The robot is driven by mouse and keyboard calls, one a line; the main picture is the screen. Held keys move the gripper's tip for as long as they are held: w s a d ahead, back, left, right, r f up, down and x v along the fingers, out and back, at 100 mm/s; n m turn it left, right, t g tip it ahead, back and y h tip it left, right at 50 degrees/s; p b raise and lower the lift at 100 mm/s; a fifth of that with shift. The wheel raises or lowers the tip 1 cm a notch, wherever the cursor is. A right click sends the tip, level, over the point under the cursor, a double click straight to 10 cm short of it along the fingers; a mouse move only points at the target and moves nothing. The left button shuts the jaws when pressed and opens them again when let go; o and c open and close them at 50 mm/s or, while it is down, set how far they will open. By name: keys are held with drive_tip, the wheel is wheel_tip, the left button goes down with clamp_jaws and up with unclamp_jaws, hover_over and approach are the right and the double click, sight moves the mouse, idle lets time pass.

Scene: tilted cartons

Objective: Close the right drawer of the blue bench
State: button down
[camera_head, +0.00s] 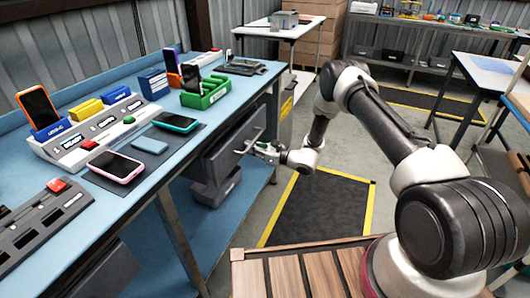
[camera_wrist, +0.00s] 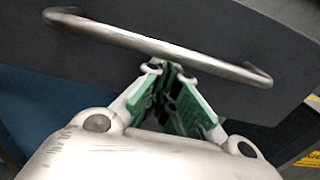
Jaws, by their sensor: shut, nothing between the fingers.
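The blue bench (camera_head: 243,88) runs along the left of the head view. Its right drawer (camera_head: 216,150) has a dark grey front below the bench top, with a metal bar handle (camera_head: 249,141). How far the drawer stands out is hard to tell. In the wrist view the drawer front (camera_wrist: 200,80) fills the upper middle, and the bar handle (camera_wrist: 160,45) crosses it, slightly tilted. My gripper (camera_head: 262,150) is shut and empty in front of the drawer, close to the handle. Its green-padded fingers (camera_wrist: 165,75) point at the front just below the bar; contact is unclear.
Phones, a charging dock (camera_head: 92,130) and a green holder (camera_head: 205,93) stand on the bench top. Another dark drawer (camera_head: 105,272) is at lower left. A black floor mat (camera_head: 318,208) with yellow edges lies right of the bench, with free floor around it.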

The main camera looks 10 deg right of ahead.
drive_tip(key=x, duration=0.3)
drive_tip(key=shift+w+a, duration=0.15)
drive_tip(key=shift+a, duration=0.05)
drive_tip(key=shift+r, duration=0.1)
